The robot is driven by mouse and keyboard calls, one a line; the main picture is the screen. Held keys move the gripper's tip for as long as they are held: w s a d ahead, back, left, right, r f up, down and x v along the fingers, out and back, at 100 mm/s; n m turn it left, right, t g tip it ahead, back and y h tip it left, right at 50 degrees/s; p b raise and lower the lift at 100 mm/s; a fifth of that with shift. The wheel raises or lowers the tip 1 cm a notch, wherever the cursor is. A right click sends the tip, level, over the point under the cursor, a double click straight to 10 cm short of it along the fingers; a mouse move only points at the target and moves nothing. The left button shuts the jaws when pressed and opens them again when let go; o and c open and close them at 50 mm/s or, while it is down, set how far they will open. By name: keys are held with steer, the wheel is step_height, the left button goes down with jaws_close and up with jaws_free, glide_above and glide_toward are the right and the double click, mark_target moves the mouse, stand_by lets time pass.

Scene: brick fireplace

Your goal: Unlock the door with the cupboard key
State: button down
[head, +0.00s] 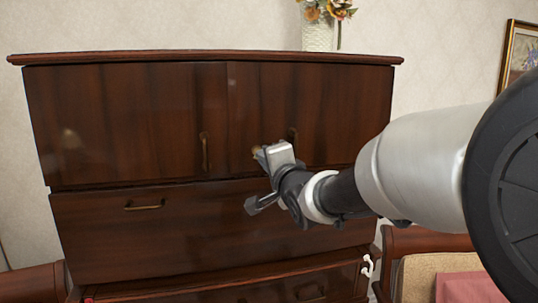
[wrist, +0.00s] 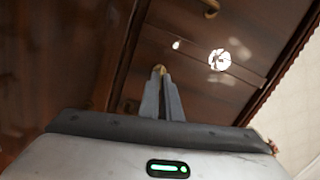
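The dark wooden cupboard (head: 290,95) has two upper doors, a left door (head: 125,115) and a right door (head: 335,110), both looking closed. My gripper (head: 268,156) is in front of the lower part of the right door, between the two door handles. In the wrist view its fingers (wrist: 161,95) are nearly together. A small brass-coloured tip, apparently the cupboard key (wrist: 159,69), shows between the fingertips; it also shows in the head view (head: 257,151). Most of the key is hidden by the fingers. I cannot tell whether it touches the door, and no keyhole is clearly visible.
Handles stick out on the left door (head: 205,152), right door (head: 293,134) and drawer (head: 144,206). A small white curled object (head: 368,265) is at lower right, beside a chair (head: 425,240).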

steer(key=shift+m, duration=1.2)
steer(key=c, duration=2.3)
jaws_free()
steer(key=shift+m, duration=0.5)
steer(key=o, duration=0.4)
steer(key=shift+s, duration=0.1)
